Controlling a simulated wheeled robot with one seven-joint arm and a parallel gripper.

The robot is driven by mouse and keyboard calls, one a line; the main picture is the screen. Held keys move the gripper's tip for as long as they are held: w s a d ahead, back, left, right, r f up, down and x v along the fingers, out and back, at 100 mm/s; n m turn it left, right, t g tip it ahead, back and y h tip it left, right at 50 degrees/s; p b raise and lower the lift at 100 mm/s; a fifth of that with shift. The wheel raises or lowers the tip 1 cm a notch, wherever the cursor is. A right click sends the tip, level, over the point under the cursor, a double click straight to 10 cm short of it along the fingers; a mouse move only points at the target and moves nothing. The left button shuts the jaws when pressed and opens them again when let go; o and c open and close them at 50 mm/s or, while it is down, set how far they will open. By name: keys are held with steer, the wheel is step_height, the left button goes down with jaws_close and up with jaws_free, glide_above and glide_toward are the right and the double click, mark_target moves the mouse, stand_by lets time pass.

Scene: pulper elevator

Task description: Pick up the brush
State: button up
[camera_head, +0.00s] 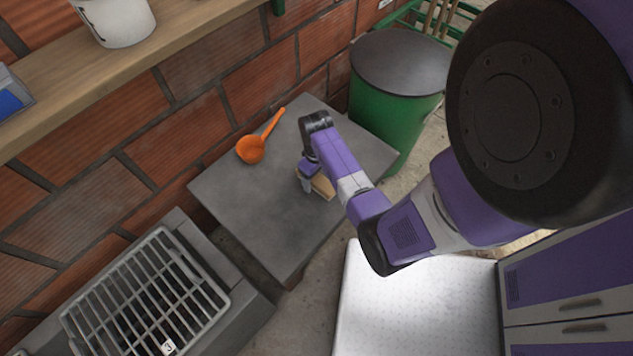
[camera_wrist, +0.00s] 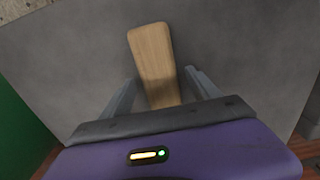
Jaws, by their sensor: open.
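The brush shows as a light wooden piece (camera_wrist: 153,62) on the grey table in the wrist view. It lies between the two fingers of my gripper (camera_wrist: 163,92), and its far end reaches beyond the fingertips. My gripper is open, with a gap visible on each side of the wood. The near end of the brush is hidden behind my gripper body. In the head view, my gripper (camera_head: 306,184) is low over the table, and part of the brush (camera_head: 322,186) shows beside it. Bristles are not visible.
An orange ladle (camera_head: 251,149) lies on the grey table (camera_head: 245,205) near the brick wall. A green bin (camera_head: 381,112) with a dark lid stands behind the table. A metal grill (camera_head: 150,300) is at the lower left. A wooden shelf (camera_head: 190,32) holds a white bucket (camera_head: 117,22).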

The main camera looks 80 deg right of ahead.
mark_target(316, 178)
steer(key=shift+f, duration=0.45)
steer(key=c, duration=1.5)
step_height(316, 178, up, 20)
steer(key=p, duration=0.4)
steer(key=shift+c, duration=0.2)
